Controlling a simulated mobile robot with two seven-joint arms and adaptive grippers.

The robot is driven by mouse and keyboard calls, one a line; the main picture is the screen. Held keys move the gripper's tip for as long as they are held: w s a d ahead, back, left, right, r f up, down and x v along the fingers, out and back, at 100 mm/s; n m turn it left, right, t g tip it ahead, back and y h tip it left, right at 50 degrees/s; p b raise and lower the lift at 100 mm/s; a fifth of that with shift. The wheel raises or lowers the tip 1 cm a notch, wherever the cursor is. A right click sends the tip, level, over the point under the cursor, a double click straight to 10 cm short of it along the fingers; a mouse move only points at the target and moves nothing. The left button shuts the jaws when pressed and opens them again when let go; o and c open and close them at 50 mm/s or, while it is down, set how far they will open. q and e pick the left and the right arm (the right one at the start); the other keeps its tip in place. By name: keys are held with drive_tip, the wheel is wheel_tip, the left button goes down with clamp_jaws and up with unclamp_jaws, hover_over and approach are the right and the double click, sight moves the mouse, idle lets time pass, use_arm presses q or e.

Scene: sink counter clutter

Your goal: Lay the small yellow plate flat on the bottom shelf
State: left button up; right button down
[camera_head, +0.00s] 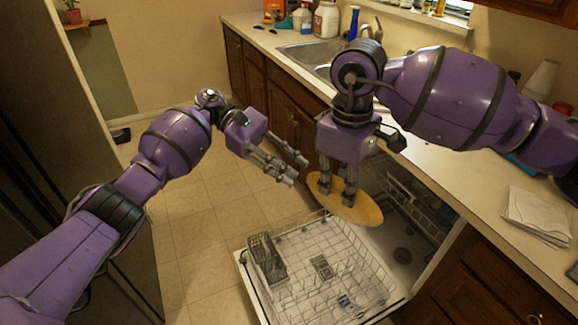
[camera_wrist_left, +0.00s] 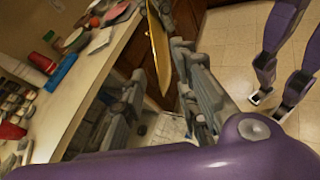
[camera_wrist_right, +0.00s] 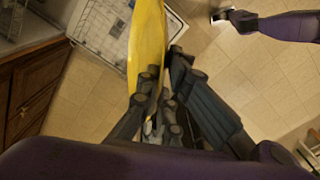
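The yellow plate (camera_head: 365,210) is in the grip of my right gripper (camera_head: 338,194), above the pulled-out lower rack. In the right wrist view the plate (camera_wrist_right: 147,45) shows nearly edge-on, with its near edge between the closed fingers. Its exact tilt is hard to tell. The bottom shelf appears to be the white wire dishwasher rack (camera_head: 310,285), which lies below the plate and apart from it. My left gripper (camera_head: 295,170) is open and empty, left of the plate. The left wrist view shows its fingers spread, with the plate (camera_wrist_left: 159,45) beyond them.
A grey cutlery basket (camera_head: 266,258) stands at the rack's left side. A few small items lie in the rack, which otherwise looks mostly bare. The counter (camera_head: 470,165) with a folded cloth (camera_head: 538,215) and a sink (camera_head: 310,52) runs along the right. Tiled floor is free at left.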

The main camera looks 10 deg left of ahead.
sight(333, 201)
drive_tip(key=shift+r, duration=0.1)
use_arm(q)
drive_tip(key=shift+m, duration=0.5)
drive_tip(key=x, duration=0.8)
drive_tip(key=s+x, duration=0.1)
drive_tip(key=x, duration=0.3)
drive_tip(key=shift+r, duration=0.1)
drive_tip(key=c, duration=0.7)
clamp_jaws()
use_arm(e)
drive_tip(key=shift+s, duration=0.1)
use_arm(q)
drive_tip(key=shift+w, duration=0.1)
drive_tip(key=shift+r, duration=0.15)
use_arm(e)
drive_tip(key=c, duration=1.9)
unclamp_jaws()
drive_tip(key=shift+s, duration=0.1)
drive_tip(key=shift+o, duration=0.2)
